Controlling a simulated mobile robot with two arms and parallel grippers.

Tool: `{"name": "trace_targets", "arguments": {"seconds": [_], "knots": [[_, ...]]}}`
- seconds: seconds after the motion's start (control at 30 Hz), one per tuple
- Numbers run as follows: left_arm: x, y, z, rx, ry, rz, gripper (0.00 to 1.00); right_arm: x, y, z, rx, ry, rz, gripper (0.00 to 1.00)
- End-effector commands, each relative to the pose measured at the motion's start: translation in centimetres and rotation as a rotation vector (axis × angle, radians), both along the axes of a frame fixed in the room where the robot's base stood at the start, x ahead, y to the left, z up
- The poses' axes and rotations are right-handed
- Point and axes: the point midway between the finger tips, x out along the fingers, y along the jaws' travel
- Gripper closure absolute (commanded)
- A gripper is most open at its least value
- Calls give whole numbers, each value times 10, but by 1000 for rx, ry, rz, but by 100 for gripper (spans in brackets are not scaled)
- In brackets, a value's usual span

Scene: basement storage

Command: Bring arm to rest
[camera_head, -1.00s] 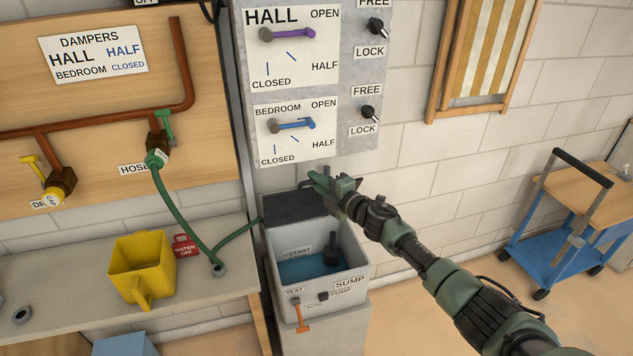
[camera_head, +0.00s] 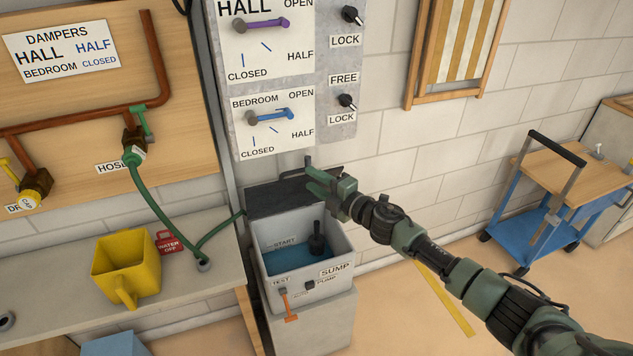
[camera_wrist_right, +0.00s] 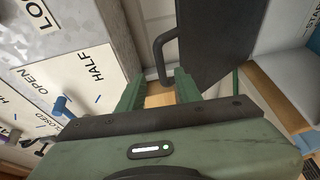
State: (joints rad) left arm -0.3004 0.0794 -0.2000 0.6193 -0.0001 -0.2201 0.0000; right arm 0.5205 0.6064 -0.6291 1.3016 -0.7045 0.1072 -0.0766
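My right arm reaches in from the lower right in the head view. Its green right gripper (camera_head: 318,178) is above and in front of the dark raised lid of the sump box (camera_head: 328,268), below the damper panel. In the right wrist view the two fingers (camera_wrist_right: 160,92) stand apart with nothing between them. The dark lid with its handle (camera_wrist_right: 165,42) shows just beyond the fingers; I cannot tell whether they touch. My left gripper is not in view.
The damper panel (camera_head: 310,140) with purple and blue levers is on the wall above. A yellow jug (camera_head: 125,268) and red tag (camera_head: 168,242) are on the bench at left. A blue cart (camera_head: 540,215) stands at right. Floor between the sump and cart is mostly open.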

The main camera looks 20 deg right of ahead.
Motion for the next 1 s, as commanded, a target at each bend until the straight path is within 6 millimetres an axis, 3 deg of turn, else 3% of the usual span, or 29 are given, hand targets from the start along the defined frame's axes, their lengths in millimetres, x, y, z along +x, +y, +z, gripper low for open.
{"name": "trace_targets", "arguments": {"seconds": [0.53,0.63,0.77,0.87,1.0], "knots": [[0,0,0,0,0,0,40,-8,-3,1,0,0,0,66],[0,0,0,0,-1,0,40,-9,-5,-8,13,17,-10,66],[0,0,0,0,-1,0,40,-18,-16,-57,92,114,-76,66],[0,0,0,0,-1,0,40,-36,-29,-121,191,243,-171,66],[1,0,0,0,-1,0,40,-82,-48,-218,327,435,-325,66]]}}
